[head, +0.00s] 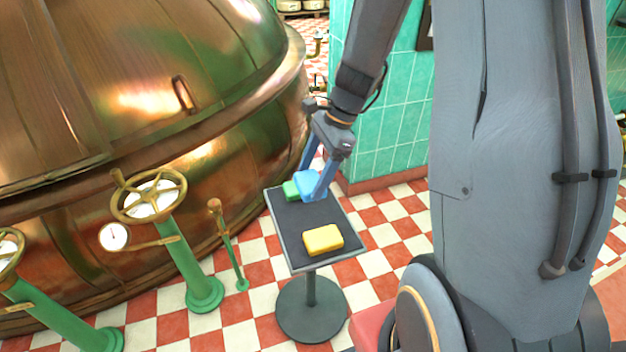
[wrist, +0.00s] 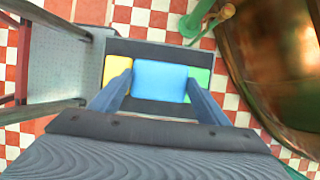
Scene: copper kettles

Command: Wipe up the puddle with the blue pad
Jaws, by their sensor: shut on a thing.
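My gripper (head: 318,182) is over the far half of a small dark stand (head: 285,235). Its two blue-grey fingers are shut on the blue pad (head: 307,179). In the wrist view the blue pad (wrist: 160,81) sits between the fingers. Whether the pad still touches the stand's top, I cannot tell. A green pad (head: 291,190) lies just left of it at the stand's far end, partly hidden. A yellow pad (head: 323,239) lies on the near half of the stand. No puddle can be made out in either view.
A large copper kettle (head: 150,105) fills the left. Green valve posts with brass handwheels (head: 149,195) and a thin green lever post (head: 229,248) stand between it and the stand. A green tiled wall (head: 395,110) is behind. Red and white checkered floor (head: 385,235) is open right of the stand.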

